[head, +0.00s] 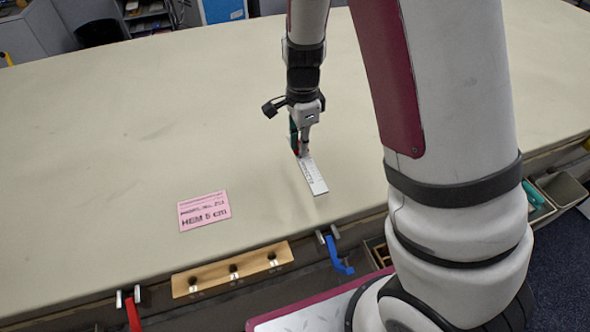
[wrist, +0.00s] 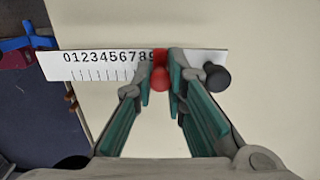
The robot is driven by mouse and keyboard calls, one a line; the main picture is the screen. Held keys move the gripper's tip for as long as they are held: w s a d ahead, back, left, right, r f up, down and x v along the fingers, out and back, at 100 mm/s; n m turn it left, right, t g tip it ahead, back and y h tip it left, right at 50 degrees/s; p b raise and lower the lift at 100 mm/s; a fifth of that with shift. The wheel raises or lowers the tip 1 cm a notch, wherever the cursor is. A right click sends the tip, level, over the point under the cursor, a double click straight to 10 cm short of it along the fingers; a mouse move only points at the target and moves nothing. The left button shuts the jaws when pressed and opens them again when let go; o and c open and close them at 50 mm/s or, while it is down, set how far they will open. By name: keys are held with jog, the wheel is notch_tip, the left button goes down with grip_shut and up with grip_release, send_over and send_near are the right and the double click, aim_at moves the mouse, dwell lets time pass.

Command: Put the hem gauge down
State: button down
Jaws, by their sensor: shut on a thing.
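The hem gauge (head: 315,179) is a flat white strip with black numbers and ruled marks. In the wrist view the hem gauge (wrist: 100,66) runs across the picture, with a red slider (wrist: 157,78) near the jaws and a black knob (wrist: 217,77) to the right. My gripper (head: 302,152) is shut on the gauge, with its teal fingers (wrist: 168,80) at the red slider. The gauge is at or just above the cloth table (head: 120,130); I cannot tell whether it touches. The fingers hide part of the strip.
A pink card (head: 204,211) reading "HEM 5 cm" lies left of the gauge. A wooden strip with dark knobs (head: 232,269) is at the table's front edge, between a red clamp (head: 133,313) and a blue clamp (head: 338,256). The cloth to the left and behind is clear.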

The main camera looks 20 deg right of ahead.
aim_at(301, 171)
jog(key=shift+f, duration=3.6)
jog(key=c, duration=1.6)
grip_release()
jog(key=shift+f, duration=0.15)
